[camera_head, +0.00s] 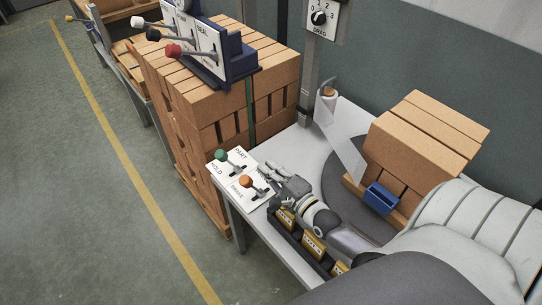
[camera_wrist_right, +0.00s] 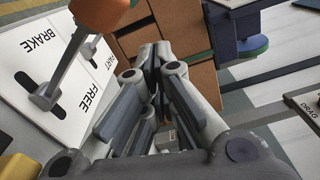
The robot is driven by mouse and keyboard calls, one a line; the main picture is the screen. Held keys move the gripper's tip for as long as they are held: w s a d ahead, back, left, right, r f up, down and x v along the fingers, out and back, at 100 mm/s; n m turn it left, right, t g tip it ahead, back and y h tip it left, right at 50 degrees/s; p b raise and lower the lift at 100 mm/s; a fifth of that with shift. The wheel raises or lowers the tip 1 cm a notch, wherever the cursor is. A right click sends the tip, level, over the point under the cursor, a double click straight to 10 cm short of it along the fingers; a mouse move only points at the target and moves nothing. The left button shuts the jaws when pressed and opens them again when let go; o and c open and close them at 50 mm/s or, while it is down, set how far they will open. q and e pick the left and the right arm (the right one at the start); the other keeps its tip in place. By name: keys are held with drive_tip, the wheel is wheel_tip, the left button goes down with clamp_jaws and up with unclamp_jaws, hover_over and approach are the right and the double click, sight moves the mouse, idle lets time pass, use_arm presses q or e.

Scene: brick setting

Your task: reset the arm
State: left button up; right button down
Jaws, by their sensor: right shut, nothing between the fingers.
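My right gripper (camera_head: 268,170) hovers at the left end of the white table, just right of the lever panel (camera_head: 232,152). Its fingers are shut and empty; they also show meeting in the right wrist view (camera_wrist_right: 153,55). The panel has a green-knobbed lever (camera_head: 220,155) and an orange-knobbed lever (camera_head: 245,181). In the right wrist view the orange knob (camera_wrist_right: 100,12) and its metal lever stand close to the left of my fingers, over a white plate marked BRAKE and FREE. I cannot tell whether my gripper touches the lever. My left gripper is not in view.
A stack of bricks (camera_head: 416,142) and a blue box (camera_head: 381,198) sit on a dark round plate (camera_head: 343,205). Yellow-labelled bins (camera_head: 313,246) line the table's front edge. A tall brick stack (camera_head: 222,109) stands behind the panel. Open floor (camera_head: 60,180) lies left.

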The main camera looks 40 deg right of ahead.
drive_tip(key=shift+s, duration=0.4)
drive_tip(key=shift+r, duration=0.1)
